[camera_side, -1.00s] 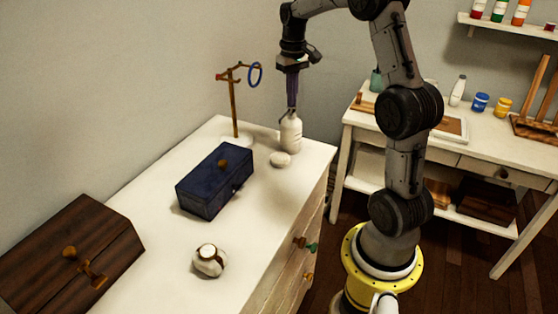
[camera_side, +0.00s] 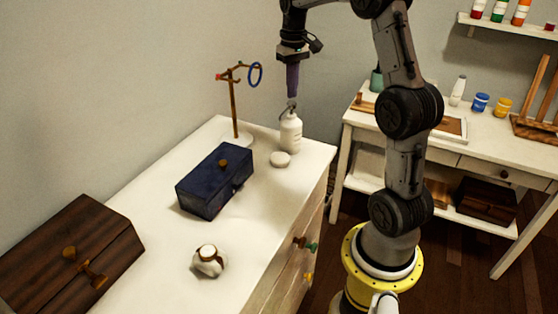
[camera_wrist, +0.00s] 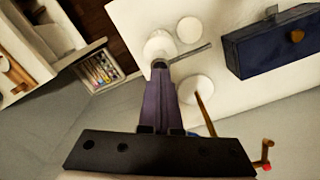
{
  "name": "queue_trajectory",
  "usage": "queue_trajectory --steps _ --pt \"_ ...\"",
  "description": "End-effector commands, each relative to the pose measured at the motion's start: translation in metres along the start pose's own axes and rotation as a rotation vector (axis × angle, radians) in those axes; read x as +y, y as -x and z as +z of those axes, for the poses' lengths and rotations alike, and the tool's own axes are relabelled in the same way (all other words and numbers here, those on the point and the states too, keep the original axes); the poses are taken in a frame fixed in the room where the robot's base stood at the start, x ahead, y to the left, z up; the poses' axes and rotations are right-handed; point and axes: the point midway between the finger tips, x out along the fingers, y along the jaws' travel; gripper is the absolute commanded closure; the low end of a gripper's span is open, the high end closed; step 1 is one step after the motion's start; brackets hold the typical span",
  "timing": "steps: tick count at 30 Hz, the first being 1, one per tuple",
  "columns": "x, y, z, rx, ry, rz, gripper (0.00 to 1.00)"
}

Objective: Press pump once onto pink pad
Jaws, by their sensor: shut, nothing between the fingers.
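The white pump bottle (camera_side: 291,134) stands upright near the far right corner of the white dresser. Its thin metal spout shows in the wrist view (camera_wrist: 190,53), pointing right. A small round pad (camera_side: 280,159) lies on the dresser top just in front of the bottle; it looks off-white rather than pink. In the wrist view the pad (camera_wrist: 189,30) lies beside the bottle (camera_wrist: 158,46). My gripper (camera_side: 292,94) is shut and empty, pointing down just above the pump head. Whether it touches the pump I cannot tell. Any drop on the pad is too small to tell.
A brown stand (camera_side: 235,105) with a blue ring (camera_side: 255,75) rises left of the bottle. A dark blue box (camera_side: 215,181), a small white pot (camera_side: 209,261) and a brown wooden chest (camera_side: 72,256) sit nearer. The side table (camera_side: 430,144) stands at right.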

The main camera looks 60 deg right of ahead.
Motion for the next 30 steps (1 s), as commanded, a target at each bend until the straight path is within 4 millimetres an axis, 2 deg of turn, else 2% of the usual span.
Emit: queue_trajectory --steps 8,24,30 --pt "0.000 0.005 -0.001 0.003 0.000 0.000 1.00" --pt "0.000 0.053 -0.001 0.002 0.000 0.000 1.00" --pt "0.000 0.060 0.000 0.001 0.000 0.000 1.00"
